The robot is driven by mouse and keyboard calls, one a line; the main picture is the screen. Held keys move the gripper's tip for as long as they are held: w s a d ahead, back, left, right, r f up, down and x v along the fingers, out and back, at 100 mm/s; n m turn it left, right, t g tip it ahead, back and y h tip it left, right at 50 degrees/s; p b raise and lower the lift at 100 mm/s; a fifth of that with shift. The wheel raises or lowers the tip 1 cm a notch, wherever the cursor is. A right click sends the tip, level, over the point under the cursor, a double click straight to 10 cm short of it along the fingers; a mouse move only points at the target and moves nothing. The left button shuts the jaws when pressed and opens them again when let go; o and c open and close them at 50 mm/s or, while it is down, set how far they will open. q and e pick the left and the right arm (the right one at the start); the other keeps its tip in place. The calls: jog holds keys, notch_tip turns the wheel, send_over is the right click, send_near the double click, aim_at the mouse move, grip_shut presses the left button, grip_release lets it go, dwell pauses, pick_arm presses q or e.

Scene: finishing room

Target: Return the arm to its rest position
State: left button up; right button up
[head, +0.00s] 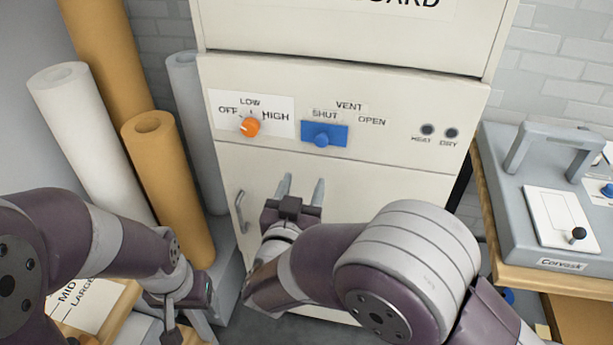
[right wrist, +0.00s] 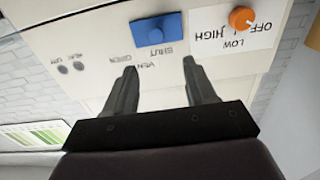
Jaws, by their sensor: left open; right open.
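My right gripper (head: 302,188) is open and empty in front of the lower door of a cream cabinet (head: 400,158), below its control panel. Its two fingers (right wrist: 160,85) also show in the right wrist view, apart with nothing between them. The panel carries an orange knob (head: 250,127) and a blue vent slider (head: 323,135), which sits under SHUT. My left gripper (head: 188,318) is low at the left, near the bottom edge of the head view, and partly cut off; it holds nothing that I can see.
White, tan and grey rolls (head: 160,180) stand left of the cabinet. A handle (head: 241,212) is on its lower door. A grey machine (head: 550,235) with a raised handle sits on a wooden bench at the right. A size-labelled board (head: 85,303) lies at the lower left.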

dwell(0.4)
jog(key=s+a+f+n+g+y, duration=0.35)
jog(key=a+f+g+y, duration=0.25)
jog(key=a+f+y, duration=0.25)
jog(key=s+d+f+n+g, duration=0.2)
jog(key=s+d+f+g, duration=0.1)
jog(key=s+f+g, duration=0.1)
jog(key=s+d+r+m+g+h+p, duration=0.1)
jog(key=s+d+g, duration=0.2)
jog(key=d, duration=0.8)
jog(key=s+d+r+m+g+h+p, duration=0.1)
jog(key=s+d, duration=0.4)
jog(key=d, duration=0.5)
jog(key=shift+s+d+r+g+h, duration=0.25)
jog(key=shift+s+d+g+h, duration=0.1)
jog(key=shift+g+h, duration=0.55)
